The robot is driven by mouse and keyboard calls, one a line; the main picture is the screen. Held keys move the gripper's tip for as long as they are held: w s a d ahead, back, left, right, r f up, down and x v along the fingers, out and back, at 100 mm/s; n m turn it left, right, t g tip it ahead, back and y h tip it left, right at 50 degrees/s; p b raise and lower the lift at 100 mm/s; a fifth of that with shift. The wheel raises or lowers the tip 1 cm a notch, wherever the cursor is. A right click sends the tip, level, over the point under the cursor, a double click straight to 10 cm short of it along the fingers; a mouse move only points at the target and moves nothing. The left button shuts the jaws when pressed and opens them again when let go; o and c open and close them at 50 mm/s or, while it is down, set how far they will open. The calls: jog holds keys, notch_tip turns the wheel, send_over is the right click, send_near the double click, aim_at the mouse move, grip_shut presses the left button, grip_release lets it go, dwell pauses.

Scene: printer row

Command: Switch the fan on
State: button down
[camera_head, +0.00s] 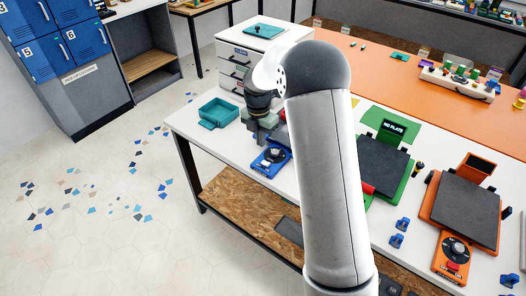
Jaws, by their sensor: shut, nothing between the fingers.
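No fan can be made out for certain; my arm covers the middle of the bench. A small blue box (261,164) with a black round dial sits at the bench's front edge, left of my arm. A similar orange box (440,270), with a dial and a red part, sits in front of the orange printer. I cannot tell which of these, if any, works the fan. My gripper (262,143) points down just behind the blue box, near its back edge. Its fingers are shut with nothing held. Whether they touch the box cannot be told.
A green printer (382,168) with a "NO PLATE" screen and an orange printer (467,210) stand right of my arm. A teal tray (218,112) is on the white bench (186,124) at left. Small blue clips (398,238) lie in front. The tiled floor at left is open.

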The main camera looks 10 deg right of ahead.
jog(key=shift+w+a+r+b, duration=0.1)
jog(key=shift+r, duration=0.8)
jog(key=shift+w+a+r+b, duration=0.1)
jog(key=shift+w+a+r, duration=0.05)
jog(key=shift+r, duration=0.8)
jog(key=shift+w+a+r+b, duration=0.1)
jog(key=shift+r, duration=0.8)
